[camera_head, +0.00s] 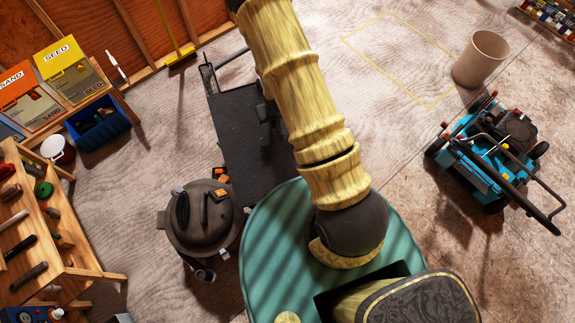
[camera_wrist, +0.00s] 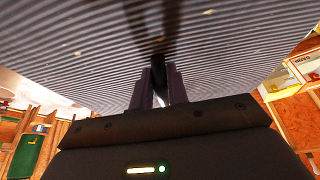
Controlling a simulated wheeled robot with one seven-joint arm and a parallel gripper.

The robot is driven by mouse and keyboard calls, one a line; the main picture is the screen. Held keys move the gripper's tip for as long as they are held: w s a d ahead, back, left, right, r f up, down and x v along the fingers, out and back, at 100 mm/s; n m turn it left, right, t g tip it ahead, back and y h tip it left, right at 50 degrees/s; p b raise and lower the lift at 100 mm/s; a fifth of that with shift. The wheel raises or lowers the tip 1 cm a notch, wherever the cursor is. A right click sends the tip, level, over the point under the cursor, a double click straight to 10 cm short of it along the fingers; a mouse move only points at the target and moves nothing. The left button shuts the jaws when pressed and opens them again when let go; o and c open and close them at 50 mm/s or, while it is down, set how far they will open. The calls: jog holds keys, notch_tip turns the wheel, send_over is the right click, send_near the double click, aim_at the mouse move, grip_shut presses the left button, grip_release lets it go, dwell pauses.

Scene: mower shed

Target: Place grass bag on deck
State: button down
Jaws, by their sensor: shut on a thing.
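In the wrist view, my gripper (camera_wrist: 158,78) is shut on a thin dark part (camera_wrist: 158,25), which I take for the grass bag's handle. A large grey ribbed surface (camera_wrist: 80,45) with pale specks fills the top of that view, close to the fingers; I cannot tell whether it is the bag or the deck.
A blue mower (camera_head: 490,155) and a beige bin (camera_head: 480,58) stand at the right. A dark round pot-like machine (camera_head: 200,215) stands beside the platform's near end. A wooden tool rack (camera_head: 75,230) is at the left. The floor inside the yellow outline (camera_head: 375,63) is clear.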

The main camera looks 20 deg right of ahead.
jog(key=s+d+f+m+h+b, duration=0.1)
jog(key=d+f+m+b, duration=0.1)
jog(key=f+b, duration=1.8)
jog(key=s+d+f+m+b, duration=0.2)
jog(key=d+f+m+b, duration=0.1)
jog(key=f+b, duration=1.7)
jog(key=b, duration=0.7)
jog(key=shift+d+f+h, duration=0.25)
jog(key=shift+f+h, duration=0.05)
jog(key=shift+h, duration=0.1)
jog(key=shift+d, duration=0.1)
